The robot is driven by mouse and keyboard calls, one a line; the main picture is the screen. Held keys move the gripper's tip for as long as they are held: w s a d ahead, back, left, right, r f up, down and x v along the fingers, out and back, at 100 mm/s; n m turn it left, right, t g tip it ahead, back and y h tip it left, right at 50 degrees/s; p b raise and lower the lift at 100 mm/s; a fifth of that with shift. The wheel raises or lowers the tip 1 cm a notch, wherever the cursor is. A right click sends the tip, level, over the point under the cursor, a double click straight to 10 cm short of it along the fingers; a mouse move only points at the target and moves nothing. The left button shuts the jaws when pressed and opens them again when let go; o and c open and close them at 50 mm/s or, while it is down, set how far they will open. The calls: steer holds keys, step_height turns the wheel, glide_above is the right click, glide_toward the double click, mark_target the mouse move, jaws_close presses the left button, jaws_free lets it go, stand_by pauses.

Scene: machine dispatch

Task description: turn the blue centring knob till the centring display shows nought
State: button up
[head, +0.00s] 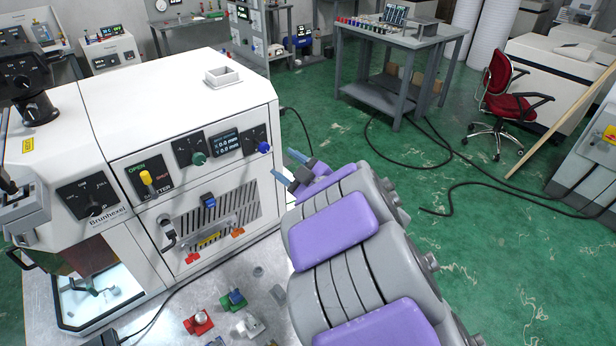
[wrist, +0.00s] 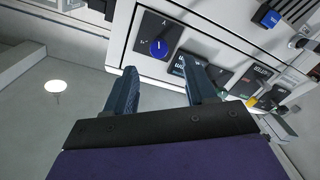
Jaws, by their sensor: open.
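The blue centring knob (head: 264,147) sits at the right end of the white machine's front panel. In the wrist view the knob (wrist: 159,47) lies beyond and between my fingertips, with a pale pointer line on its face. My gripper (head: 292,167) is open and empty, right of the knob and apart from it; its two blue fingers also show in the wrist view (wrist: 161,74). The dark centring display (head: 225,142) is left of the knob and seems to read 0.0 mm on both lines, though the digits are small. A finger partly covers the display in the wrist view.
A green knob (head: 199,159) and yellow shutter knob (head: 148,180) sit left of the display. Small coloured parts, including a red one (head: 198,321), lie on the bench.

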steer(key=b+v, duration=0.6)
steer(key=v, duration=0.1)
stand_by(0.4)
steer(key=shift+d, duration=0.1)
